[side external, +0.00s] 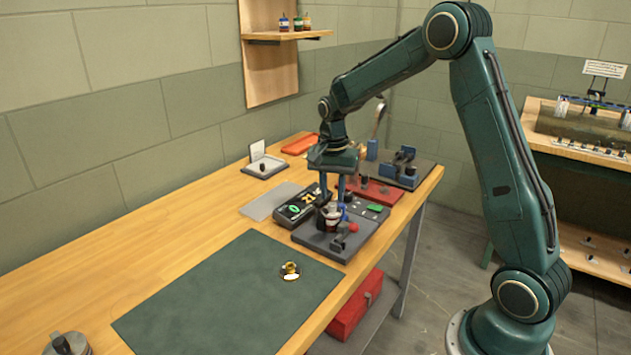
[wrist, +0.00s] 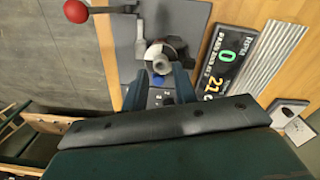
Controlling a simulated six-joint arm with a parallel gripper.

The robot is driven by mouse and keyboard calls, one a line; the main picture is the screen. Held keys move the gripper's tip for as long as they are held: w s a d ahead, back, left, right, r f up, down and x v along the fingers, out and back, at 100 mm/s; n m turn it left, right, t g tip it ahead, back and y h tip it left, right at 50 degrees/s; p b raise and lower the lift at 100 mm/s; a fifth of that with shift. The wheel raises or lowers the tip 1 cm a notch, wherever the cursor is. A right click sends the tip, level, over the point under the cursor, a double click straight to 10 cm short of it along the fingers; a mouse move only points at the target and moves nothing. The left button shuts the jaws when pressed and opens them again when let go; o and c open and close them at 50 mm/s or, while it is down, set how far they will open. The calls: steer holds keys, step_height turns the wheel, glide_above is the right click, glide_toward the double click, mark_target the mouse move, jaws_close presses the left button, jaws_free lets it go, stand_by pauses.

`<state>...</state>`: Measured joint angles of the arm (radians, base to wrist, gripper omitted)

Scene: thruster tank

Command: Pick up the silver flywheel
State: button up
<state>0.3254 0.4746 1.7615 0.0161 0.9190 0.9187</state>
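My gripper (side external: 332,188) points down over a grey fixture plate (side external: 318,239) on the wooden bench. In the wrist view my gripper (wrist: 158,88) has its two dark fingers apart, with nothing visibly held between them. Just beyond the fingertips, a silver-grey round part (wrist: 157,55) sits on the fixture; it looks like the flywheel, but I cannot be sure. It also shows below the gripper in the side view (side external: 332,213). A blue piece shows between the fingers. A grey round object with a black knob (side external: 66,345) stands at the bench's near left, partly cut off.
A lever with a red ball (wrist: 76,11) rises from the fixture. A display box (wrist: 225,60) stands beside it. A green mat (side external: 225,300) holds a small brass part (side external: 290,269). A red tray (side external: 300,144) lies behind. The bench left of the mat is mostly clear.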

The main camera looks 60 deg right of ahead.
mark_target(332, 208)
steer(key=shift+f, duration=1.45)
steer(key=shift+c, duration=0.5)
jaws_close()
